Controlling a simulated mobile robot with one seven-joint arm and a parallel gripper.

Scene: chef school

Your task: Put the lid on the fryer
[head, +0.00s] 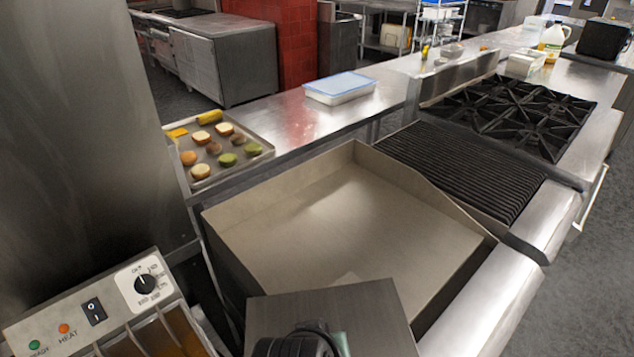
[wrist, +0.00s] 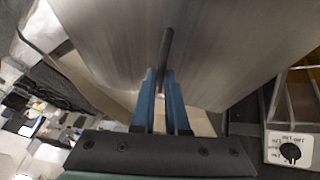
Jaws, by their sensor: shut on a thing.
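The fryer (head: 125,300) stands at the lower left of the head view, with a knob, a switch and two indicator lights on its panel. Its open top shows amber oil (head: 160,338). The fryer (wrist: 291,145) also shows at the right edge of the wrist view. The lid (head: 335,308) is a flat grey metal plate right of the fryer and in front of the griddle. My gripper (wrist: 161,78) is shut on the lid's dark handle (wrist: 166,48); the lid (wrist: 110,35) fills the wrist view's upper middle. In the head view my wrist hides the handle and fingertips.
The griddle (head: 330,215) with raised walls lies behind the lid and is empty. A tray (head: 259,139) of buns and patties and a blue-lidded container (head: 340,88) sit on the counter. A ribbed grill (head: 460,170) and a burner stove (head: 510,115) stand farther right.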

